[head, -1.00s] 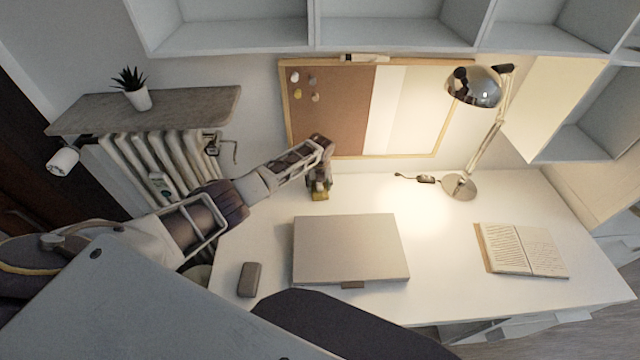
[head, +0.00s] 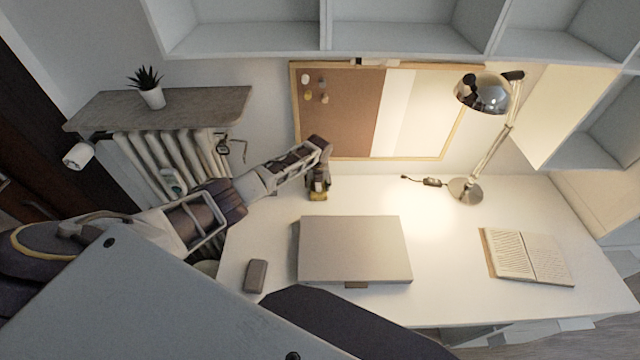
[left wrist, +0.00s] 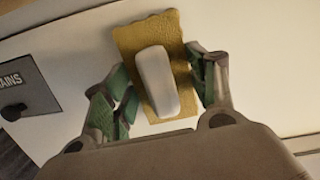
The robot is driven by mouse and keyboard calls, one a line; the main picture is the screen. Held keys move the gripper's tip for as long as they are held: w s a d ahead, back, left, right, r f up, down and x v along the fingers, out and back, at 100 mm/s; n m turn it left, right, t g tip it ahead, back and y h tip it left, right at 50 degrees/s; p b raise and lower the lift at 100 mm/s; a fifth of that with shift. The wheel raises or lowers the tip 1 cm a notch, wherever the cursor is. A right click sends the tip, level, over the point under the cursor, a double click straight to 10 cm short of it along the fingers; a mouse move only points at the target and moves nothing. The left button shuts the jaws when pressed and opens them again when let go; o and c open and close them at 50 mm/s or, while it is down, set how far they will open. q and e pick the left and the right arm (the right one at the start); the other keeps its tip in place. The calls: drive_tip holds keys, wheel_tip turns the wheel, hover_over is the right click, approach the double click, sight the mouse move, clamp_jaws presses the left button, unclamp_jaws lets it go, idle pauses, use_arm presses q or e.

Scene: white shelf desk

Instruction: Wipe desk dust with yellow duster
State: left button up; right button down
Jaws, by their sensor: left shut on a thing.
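The yellow duster (left wrist: 131,37) lies flat against the white desk in the left wrist view, with a pale block-shaped handle (left wrist: 158,80) on top. My left gripper (left wrist: 160,92) is shut on this handle, one green-padded finger on each side. In the head view my left gripper (head: 319,182) points down at the back left of the desk (head: 440,300), and a little yellow of the duster shows beneath it. I cannot make out any dust on the desk. My right gripper is not in view.
A closed laptop (head: 355,248) lies right of and nearer than my left gripper, with a dark small case (head: 256,275) beside it. A lamp (head: 466,189), its cable and an open book (head: 527,256) occupy the right. A corkboard (head: 340,110) stands behind.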

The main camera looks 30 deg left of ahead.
use_arm(q)
drive_tip(key=shift+s+a, duration=0.1)
drive_tip(key=shift+s, duration=0.05)
drive_tip(key=shift+r+p, duration=0.7)
drive_tip(key=shift+p, duration=0.1)
drive_tip(key=shift+r+p, duration=1.85)
drive_tip(key=shift+r, duration=0.45)
drive_tip(key=shift+r, duration=1.45)
